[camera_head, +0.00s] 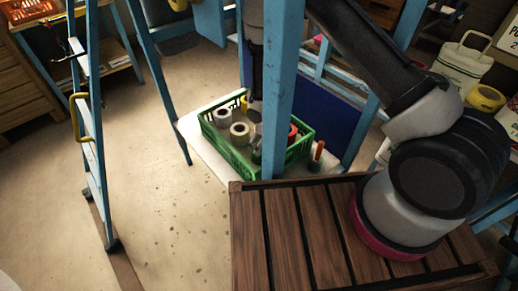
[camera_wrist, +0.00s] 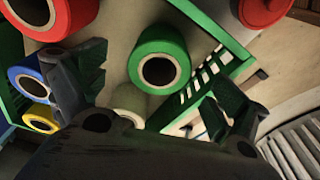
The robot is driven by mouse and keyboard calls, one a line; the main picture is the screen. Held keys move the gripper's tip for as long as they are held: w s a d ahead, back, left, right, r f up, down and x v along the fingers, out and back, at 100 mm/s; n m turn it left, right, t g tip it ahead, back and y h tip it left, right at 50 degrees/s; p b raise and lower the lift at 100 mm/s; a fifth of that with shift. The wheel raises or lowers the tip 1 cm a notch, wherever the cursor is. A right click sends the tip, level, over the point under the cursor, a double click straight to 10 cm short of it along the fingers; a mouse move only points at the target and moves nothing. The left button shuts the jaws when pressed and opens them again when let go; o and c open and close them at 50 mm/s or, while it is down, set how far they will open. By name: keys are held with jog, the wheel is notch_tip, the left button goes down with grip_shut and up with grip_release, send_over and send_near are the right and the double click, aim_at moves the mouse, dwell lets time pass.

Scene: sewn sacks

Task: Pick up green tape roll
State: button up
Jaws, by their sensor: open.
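The green tape roll (camera_wrist: 160,38) shows in the wrist view with its round end and pale core facing the camera. My gripper (camera_wrist: 160,68) is open, with one dark finger to the left of the roll and the other to its lower right. The fingers look apart from the roll; the height gap cannot be told. The roll lies in the green crate (camera_wrist: 237,46). In the head view the crate (camera_head: 226,151) stands on a white surface, with my gripper over it, partly hidden by a blue post. The green roll is not clear there.
The blue post (camera_head: 284,80) stands in front of the crate. A slatted wooden top (camera_head: 315,235) is nearer.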

jog(key=f, duration=0.2)
jog(key=a+f, duration=0.1)
jog(key=f, duration=0.2)
jog(key=w+f, duration=0.1)
jog(key=f, duration=0.1)
jog(key=shift+a+f, duration=0.25)
jog(key=shift+f, duration=0.1)
jog(key=c, duration=1.1)
